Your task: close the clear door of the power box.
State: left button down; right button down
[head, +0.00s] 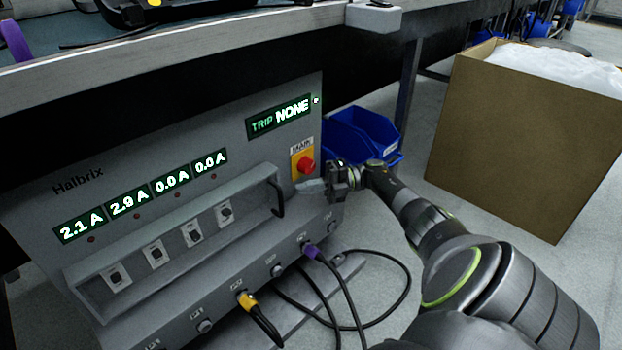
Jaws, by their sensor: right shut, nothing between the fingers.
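The grey power box (52,215), marked Halbrix, stands under the bench. A long frame (180,225) surrounds its row of switches (191,235). The clear door is hard to make out against this frame, and I cannot tell its exact angle. A dark curved handle (279,198) shows at the frame's right end. My right gripper (314,188) is shut and empty, just right of the handle and below the red main knob (306,166). It appears apart from the handle. My left gripper is not in view.
The bench edge (190,66) runs above the box. Plugged cables (262,318) loop from its lower front onto the floor. Blue bins (362,135) stand behind my right gripper, and a large cardboard box (520,145) stands to the right.

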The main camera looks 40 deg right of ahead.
jog(key=shift+w+d+f, duration=0.1)
jog(key=shift+w+d, duration=0.35)
jog(key=shift+d, duration=0.25)
jog(key=shift+w+d+b, duration=0.4)
jog(key=shift+d+b, duration=0.2)
jog(key=shift+b, duration=0.25)
jog(key=shift+w+d+b, duration=0.25)
jog(key=shift+d+b, duration=0.2)
jog(key=shift+d, duration=0.05)
